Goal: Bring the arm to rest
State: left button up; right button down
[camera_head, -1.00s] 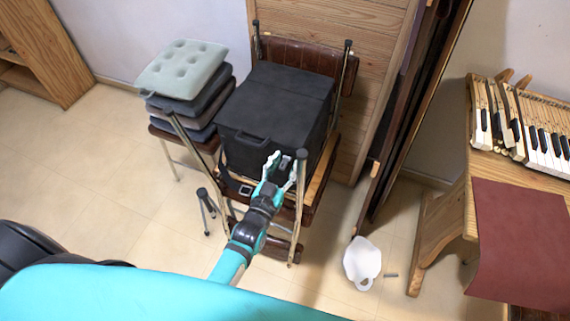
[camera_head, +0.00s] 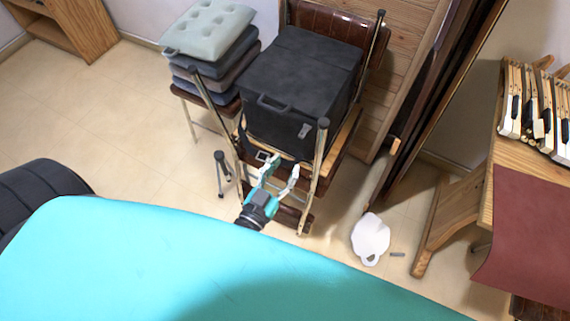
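My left gripper (camera_head: 280,178) shows in the head view, just past the edge of my teal body, with its fingers spread and nothing between them. It is in front of and below the black case (camera_head: 300,75), which rests on a stack of metal-framed chairs (camera_head: 322,150). I cannot tell whether the fingers touch the chair frame. Most of the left arm is hidden behind my body. My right gripper is not in view.
Grey cushions (camera_head: 208,42) are stacked left of the case. A white jug (camera_head: 370,238) lies on the floor at the right. Piano keys (camera_head: 540,105) lie on a wooden desk (camera_head: 510,150) with a dark red cloth (camera_head: 525,230). Open floor (camera_head: 110,120) is at the left.

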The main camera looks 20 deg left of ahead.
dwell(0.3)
pick_arm(q)
jog(key=s+f+m+g, duration=0.1)
jog(key=s+f+g, duration=0.35)
jog(key=f, duration=0.85)
jog(key=s+f+g, duration=0.4)
jog(key=s+f, duration=0.1)
jog(key=f, duration=0.9)
jog(key=s+a+f+g, duration=0.3)
jog(key=s+f, duration=0.4)
jog(key=s, duration=0.4)
jog(key=s+a+f+g+y, duration=0.1)
jog(key=s+a+f+g, duration=0.3)
jog(key=s+f, duration=0.3)
jog(key=s+g, duration=0.1)
jog(key=s, duration=0.3)
jog(key=shift+s+a+f+y, duration=0.15)
jog(key=shift+a+f+y, duration=0.15)
jog(key=shift+f, duration=0.05)
jog(key=shift+g, duration=0.25)
